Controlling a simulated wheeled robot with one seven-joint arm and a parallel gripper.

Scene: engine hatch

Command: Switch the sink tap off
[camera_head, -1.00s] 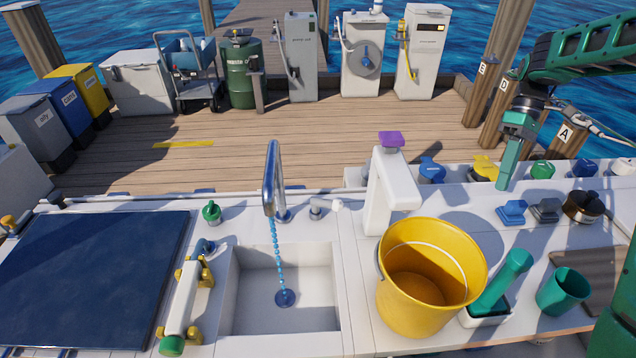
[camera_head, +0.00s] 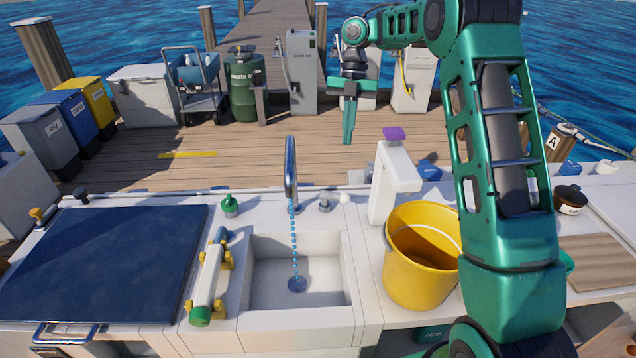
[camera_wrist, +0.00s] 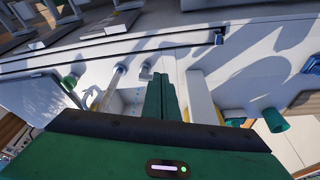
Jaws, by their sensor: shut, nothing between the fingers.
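The sink tap (camera_head: 291,165) is a tall chrome spout behind the sink (camera_head: 262,290). A string of blue drops falls from it to the basin's drain, so water shows as running. A short grey lever fitting (camera_head: 325,201) with a white knob (camera_head: 345,197) sits just right of the spout's base. In the wrist view, the spout (camera_wrist: 112,82) and the fitting (camera_wrist: 147,72) lie left of and beyond the fingers. My gripper (camera_head: 348,138) is shut and empty, fingers pointing down, raised above and right of the tap. Its fingers also show in the wrist view (camera_wrist: 160,95).
A white dispenser column (camera_head: 385,185) with a purple top (camera_head: 395,133) and a yellow bucket (camera_head: 415,280) stand right of the sink. A white roller-like item (camera_head: 209,275) and a green-capped bottle (camera_head: 230,206) are at left. My arm hides part of the right counter.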

